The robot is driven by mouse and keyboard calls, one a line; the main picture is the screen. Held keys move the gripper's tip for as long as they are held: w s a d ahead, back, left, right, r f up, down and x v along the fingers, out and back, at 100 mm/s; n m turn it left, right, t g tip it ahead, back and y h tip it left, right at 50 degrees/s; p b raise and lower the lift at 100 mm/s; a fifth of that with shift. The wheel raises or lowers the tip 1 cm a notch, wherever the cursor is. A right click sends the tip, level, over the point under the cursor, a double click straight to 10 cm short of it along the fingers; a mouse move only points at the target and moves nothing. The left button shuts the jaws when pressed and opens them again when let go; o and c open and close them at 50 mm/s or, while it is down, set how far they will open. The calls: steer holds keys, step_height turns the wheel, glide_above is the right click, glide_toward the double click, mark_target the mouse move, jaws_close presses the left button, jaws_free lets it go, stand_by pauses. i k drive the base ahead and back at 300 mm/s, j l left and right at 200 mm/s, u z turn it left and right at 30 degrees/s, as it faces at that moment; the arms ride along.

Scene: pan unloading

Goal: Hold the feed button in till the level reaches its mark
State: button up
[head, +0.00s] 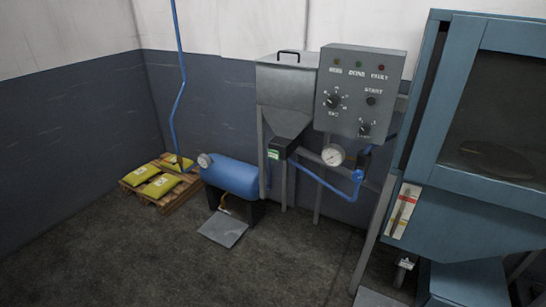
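No button labelled feed can be read. A grey control panel (360,92) on the wall carries a dark round button (371,100) under the label START. A small green-faced dark box (274,154) sits at the outlet of the grey hopper (287,90); its lettering is too small to read. A narrow upright plate (403,211) with a slot and white and red markings is fixed to the blue cabinet's left side; I cannot tell whether it is the level gauge. My gripper is not in view.
The blue cabinet (455,170) with a dark window fills the right. A blue tank (230,176), a round gauge (333,155) and blue piping stand along the wall. A pallet (180,205) with yellow bags is at left. The floor in front is clear, except for a grey floor plate (223,230).

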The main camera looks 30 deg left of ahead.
mark_target(272, 155)
steer(key=u, duration=0.75)
steer(key=i+j+u, duration=0.1)
steer(key=i+u, duration=0.35)
steer(key=i+l+u, duration=0.1)
steer(key=i+u, duration=0.4)
steer(key=i+l, duration=0.1)
steer(key=i, duration=0.25)
steer(key=i+l, duration=0.1)
steer(key=i, duration=0.2)
